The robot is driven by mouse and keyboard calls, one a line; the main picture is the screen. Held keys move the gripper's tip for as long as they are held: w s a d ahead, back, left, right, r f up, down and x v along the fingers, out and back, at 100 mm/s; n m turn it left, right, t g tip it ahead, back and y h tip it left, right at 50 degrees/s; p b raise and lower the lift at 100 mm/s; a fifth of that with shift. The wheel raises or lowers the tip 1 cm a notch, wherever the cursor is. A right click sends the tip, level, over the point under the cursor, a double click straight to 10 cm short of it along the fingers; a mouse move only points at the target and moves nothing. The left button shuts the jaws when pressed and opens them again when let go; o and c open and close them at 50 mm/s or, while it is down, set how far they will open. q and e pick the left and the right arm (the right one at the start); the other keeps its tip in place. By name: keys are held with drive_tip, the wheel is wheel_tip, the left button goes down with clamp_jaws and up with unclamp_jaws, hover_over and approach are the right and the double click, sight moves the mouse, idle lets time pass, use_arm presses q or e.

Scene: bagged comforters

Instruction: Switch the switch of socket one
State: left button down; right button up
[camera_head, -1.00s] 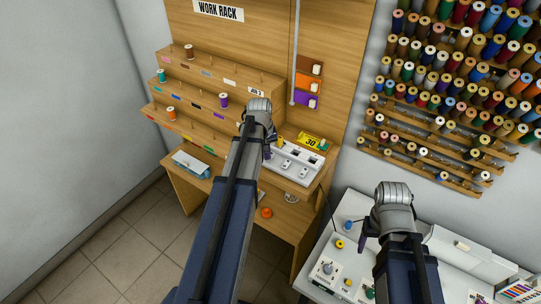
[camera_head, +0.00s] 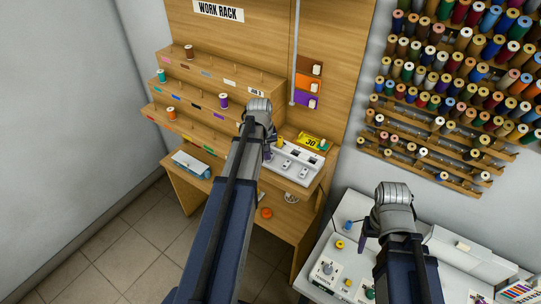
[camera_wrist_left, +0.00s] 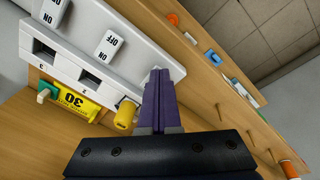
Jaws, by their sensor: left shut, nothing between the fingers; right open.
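The white socket strip (camera_head: 298,160) lies on the wooden desk, right of my left gripper (camera_head: 268,155). In the left wrist view the strip (camera_wrist_left: 140,55) appears upside down, with dark socket openings (camera_wrist_left: 90,82) and rocker switches marked ON and OFF, one at upper left (camera_wrist_left: 53,12) and one nearer the middle (camera_wrist_left: 108,46). My left gripper's purple fingers (camera_wrist_left: 159,75) are shut and empty, over the strip's right end in that view. They hide what lies beneath; contact cannot be told. My right gripper (camera_head: 366,240) is open over the white table.
A yellow label reading 30 (camera_head: 310,141) lies behind the strip. The tiered rack (camera_head: 200,95) with pegs and several spools rises behind. A white table (camera_head: 335,235) with small items is at right.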

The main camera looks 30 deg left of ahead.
idle(0.6)
use_arm(q)
drive_tip(key=r+p, duration=0.5)
drive_tip(key=shift+s, duration=0.4)
wheel_tip(320, 180, up, 8)
drive_tip(key=s+p, duration=0.1)
drive_tip(key=p, duration=0.6)
drive_tip(key=shift+f+p, duration=0.15)
drive_tip(key=shift+p, duration=0.25)
drive_tip(key=shift+s+f, duration=0.1)
drive_tip(key=s+d+f+m+b, duration=0.4)
drive_tip(key=s+d+f+b, duration=0.1)
drive_tip(key=d, duration=0.5)
drive_tip(key=s+d+f+m+g+y+b, duration=0.1)
drive_tip(key=s+d+f+m+b, duration=0.3)
drive_tip(key=d, duration=0.6)
drive_tip(key=s+d+f+m+g+b, duration=0.1)
drive_tip(key=s+d+f+m+b, duration=0.3)
drive_tip(key=d+f+b, duration=0.3)
drive_tip(key=shift+s+d+f+b, duration=0.4)
drive_tip(key=shift+s+d, duration=0.5)
drive_tip(key=shift+d, duration=0.85)
